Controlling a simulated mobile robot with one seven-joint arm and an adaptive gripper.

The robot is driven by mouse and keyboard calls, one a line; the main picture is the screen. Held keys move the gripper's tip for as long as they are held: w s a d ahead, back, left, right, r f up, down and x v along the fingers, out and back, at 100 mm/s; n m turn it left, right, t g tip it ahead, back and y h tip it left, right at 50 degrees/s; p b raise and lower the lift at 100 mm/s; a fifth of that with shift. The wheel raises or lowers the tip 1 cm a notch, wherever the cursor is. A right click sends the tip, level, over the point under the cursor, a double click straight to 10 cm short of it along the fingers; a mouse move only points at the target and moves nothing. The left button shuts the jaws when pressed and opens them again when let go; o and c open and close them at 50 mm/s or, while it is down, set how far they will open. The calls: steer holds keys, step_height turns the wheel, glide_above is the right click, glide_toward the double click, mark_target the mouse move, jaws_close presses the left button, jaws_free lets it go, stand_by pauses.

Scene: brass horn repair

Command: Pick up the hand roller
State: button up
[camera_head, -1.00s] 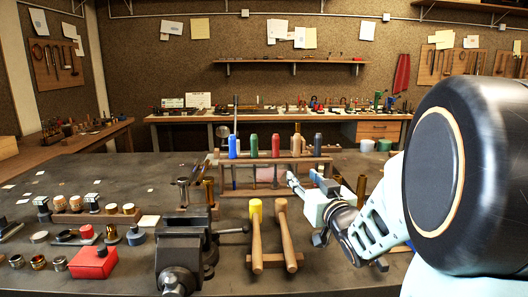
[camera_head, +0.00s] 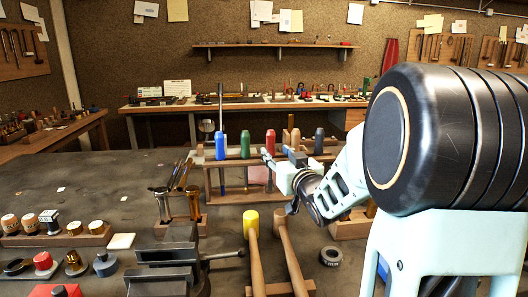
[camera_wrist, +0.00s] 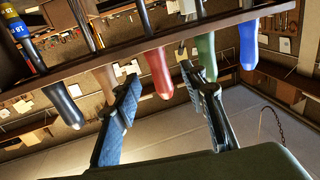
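A wooden tool rack (camera_head: 232,199) stands on the bench and holds tools with blue (camera_head: 219,146), green (camera_head: 245,144), red (camera_head: 270,142), wooden (camera_head: 295,138) and dark (camera_head: 319,141) handles. I cannot tell which of these, if any, is the hand roller. My gripper (camera_head: 281,156) is in front of the rack near the red handle. In the wrist view my gripper (camera_wrist: 160,76) is open, with the red handle (camera_wrist: 158,72) between or just beyond its fingertips. I see no grip on it. The green handle (camera_wrist: 205,55) is close to the right finger.
A yellow-headed mallet (camera_head: 252,235) and a wooden-handled one (camera_head: 290,250) stand in front of the rack. A dark vise (camera_head: 172,265) and brass tubes (camera_head: 194,203) are to the left. A grey ring (camera_head: 331,256) lies at right.

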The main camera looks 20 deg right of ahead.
mark_target(272, 148)
steer(key=shift+w+d+f, duration=0.1)
steer(key=shift+w, duration=2.95)
steer(key=shift+c, duration=0.3)
jaws_close()
